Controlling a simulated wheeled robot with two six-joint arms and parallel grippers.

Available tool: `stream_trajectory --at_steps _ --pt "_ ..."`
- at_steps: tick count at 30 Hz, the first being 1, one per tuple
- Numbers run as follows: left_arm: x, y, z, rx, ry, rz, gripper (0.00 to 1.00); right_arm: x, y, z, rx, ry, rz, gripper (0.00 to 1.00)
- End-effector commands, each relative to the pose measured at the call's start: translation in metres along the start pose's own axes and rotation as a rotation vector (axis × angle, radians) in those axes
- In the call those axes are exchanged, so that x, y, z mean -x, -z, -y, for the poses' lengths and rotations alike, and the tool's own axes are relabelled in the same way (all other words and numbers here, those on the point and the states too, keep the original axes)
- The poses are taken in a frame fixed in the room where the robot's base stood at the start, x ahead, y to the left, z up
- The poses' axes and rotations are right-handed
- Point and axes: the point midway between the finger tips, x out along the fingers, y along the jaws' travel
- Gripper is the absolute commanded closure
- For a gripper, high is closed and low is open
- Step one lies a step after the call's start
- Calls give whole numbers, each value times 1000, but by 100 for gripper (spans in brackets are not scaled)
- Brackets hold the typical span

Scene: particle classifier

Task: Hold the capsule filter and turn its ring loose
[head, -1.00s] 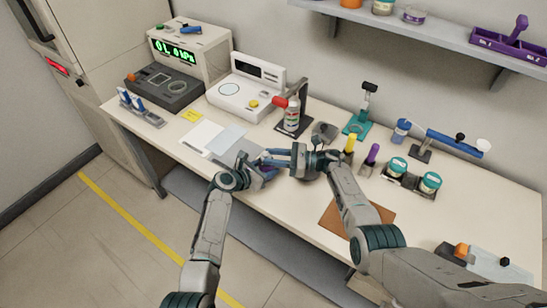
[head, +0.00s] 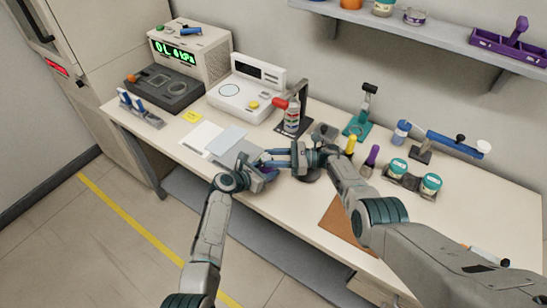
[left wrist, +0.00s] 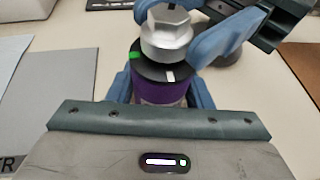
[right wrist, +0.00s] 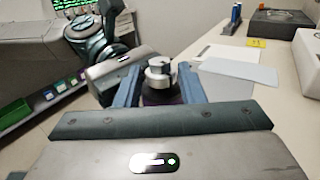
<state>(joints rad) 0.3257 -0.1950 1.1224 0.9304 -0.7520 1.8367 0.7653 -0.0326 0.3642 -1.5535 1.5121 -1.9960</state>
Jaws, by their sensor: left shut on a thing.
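The capsule filter stands upright in the left wrist view, with a purple body (left wrist: 163,93), a black ring (left wrist: 160,68) carrying a green and a white mark, and a silver hex top (left wrist: 167,35). My left gripper (left wrist: 163,90) is shut on the purple body below the ring. My right gripper (right wrist: 160,82) has its blue fingers on either side of the silver top, which also shows in the right wrist view (right wrist: 160,73). Narrow gaps show beside the top there, so it looks open. In the head view the fingers (head: 272,158) mostly hide the filter.
Grey and white sheets (head: 226,138) lie to the left. Yellow and purple handled tools (head: 371,158) and teal-lidded jars (head: 397,166) stand to the right. A brown mat (head: 345,226) lies at the front.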

Motion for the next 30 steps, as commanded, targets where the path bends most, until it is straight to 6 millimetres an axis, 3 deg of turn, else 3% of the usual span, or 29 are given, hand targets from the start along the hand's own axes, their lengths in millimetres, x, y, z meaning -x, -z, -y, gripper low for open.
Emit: stream_trajectory --at_steps 3,12,24,30 --pt "0 1 0 -1 -1 -2 99 0 0 0 0 0 0 47" --pt "0 1 -1 -2 -1 -3 99 4 0 0 1 1 0 47" --pt "0 2 -1 -2 -2 -3 99 64 0 0 0 1 0 47" --pt "0 2 -1 -2 -2 -3 99 76 0 -1 1 1 0 47"
